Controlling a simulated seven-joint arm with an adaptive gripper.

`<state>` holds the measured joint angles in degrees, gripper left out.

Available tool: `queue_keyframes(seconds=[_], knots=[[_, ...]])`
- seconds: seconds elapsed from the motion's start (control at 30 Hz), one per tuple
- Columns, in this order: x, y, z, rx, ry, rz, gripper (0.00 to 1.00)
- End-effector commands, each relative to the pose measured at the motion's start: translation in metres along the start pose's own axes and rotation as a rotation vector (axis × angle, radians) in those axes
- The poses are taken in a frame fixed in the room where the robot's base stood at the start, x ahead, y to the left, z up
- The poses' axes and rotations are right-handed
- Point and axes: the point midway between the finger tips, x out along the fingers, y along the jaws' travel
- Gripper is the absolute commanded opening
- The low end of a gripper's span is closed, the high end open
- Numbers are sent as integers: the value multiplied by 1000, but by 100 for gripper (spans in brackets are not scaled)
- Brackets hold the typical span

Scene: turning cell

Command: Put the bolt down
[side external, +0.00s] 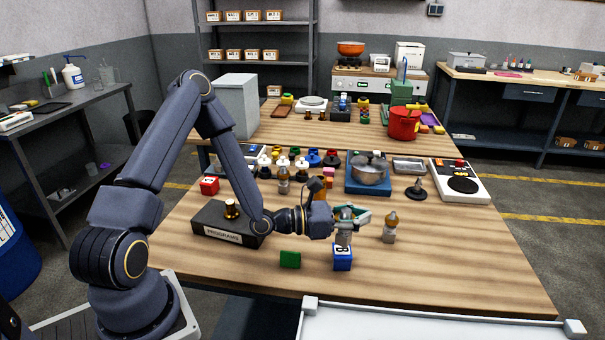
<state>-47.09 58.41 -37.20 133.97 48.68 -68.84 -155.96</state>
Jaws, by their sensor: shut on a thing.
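My gripper (350,215) is low over the front middle of the wooden table (440,275). Its fingers are shut on a grey, roughly upright piece that looks like the bolt (344,236). The fingers hide part of the bolt. A blue block with a white lettered face (342,260) stands directly below the bolt in the picture. I cannot tell whether the bolt touches the block or hangs just above it.
A grey piece with an orange-brown top (390,230) stands right of my gripper. A green block (290,259) lies to the left. A dark box labelled PROGRAMS (220,222) is farther left. A pot (370,172) stands behind. The front right of the table is clear.

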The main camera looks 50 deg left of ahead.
Motion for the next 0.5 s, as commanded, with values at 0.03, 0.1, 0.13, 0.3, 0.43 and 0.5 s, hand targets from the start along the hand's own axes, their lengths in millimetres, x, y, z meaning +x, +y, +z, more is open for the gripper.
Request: queue_keyframes(seconds=[0.03, 0.1, 0.13, 0.3, 0.43, 0.5], knots=[[1, 0, -8, -2, -2, -1, 0], [1, -1, -15, -1, -3, -2, 0], [1, -1, -17, 0, -3, -1, 0], [0, 0, -18, 2, -4, -1, 0], [1, 0, -18, 2, -3, -1, 0], [1, 0, -20, 1, -3, 0, 0]])
